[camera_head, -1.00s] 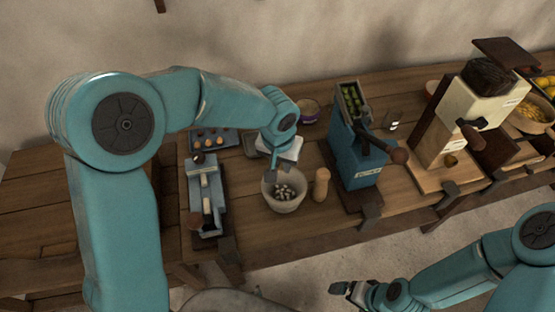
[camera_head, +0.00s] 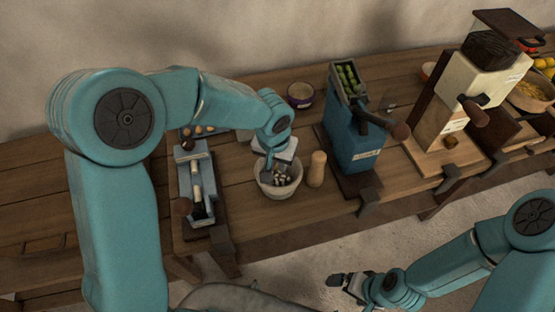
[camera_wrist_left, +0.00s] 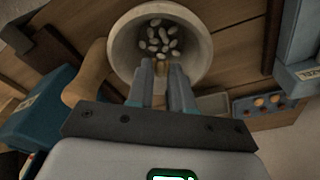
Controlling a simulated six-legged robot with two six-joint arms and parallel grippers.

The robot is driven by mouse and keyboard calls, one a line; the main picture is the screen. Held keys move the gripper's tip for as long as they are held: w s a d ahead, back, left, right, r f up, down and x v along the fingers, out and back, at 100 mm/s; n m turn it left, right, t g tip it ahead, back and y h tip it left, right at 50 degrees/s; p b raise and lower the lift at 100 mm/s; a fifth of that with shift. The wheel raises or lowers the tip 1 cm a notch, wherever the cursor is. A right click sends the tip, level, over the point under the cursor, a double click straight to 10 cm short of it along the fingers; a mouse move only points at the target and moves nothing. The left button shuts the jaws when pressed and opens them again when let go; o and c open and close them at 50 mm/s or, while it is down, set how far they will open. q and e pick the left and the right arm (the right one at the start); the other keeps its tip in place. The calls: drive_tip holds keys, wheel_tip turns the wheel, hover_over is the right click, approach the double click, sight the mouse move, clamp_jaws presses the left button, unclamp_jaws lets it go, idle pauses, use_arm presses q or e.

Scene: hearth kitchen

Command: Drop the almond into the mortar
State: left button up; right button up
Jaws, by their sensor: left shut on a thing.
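The mortar (camera_head: 279,193) is a pale round bowl near the front edge of the bench, with several pale nuts inside. It also shows in the left wrist view (camera_wrist_left: 203,62), mouth towards the camera. My left gripper (camera_head: 268,168) is over the mortar, its fingertips at or inside the rim. In the left wrist view the fingers (camera_wrist_left: 161,68) are nearly together, with a small tan thing, the almond (camera_wrist_left: 161,67), between their tips; most of it is hidden. My right gripper (camera_head: 345,281) is low at the right, away from the bench; its jaws are too small to judge.
A wooden pestle (camera_head: 316,169) stands just right of the mortar. A blue press (camera_head: 352,145) is beyond it, and a cream grinder (camera_head: 490,70) farther right. A grey-blue device (camera_head: 197,180) is left of the mortar. A blue tray with small round things (camera_wrist_left: 263,104) lies nearby.

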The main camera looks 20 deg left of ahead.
use_arm(q)
drive_tip(key=shift+s, duration=0.1)
drive_tip(key=o, duration=0.8)
wheel_tip(320, 180, up, 9)
drive_tip(key=p, duration=0.5)
drive_tip(key=shift+p, duration=0.35)
idle(0.3)
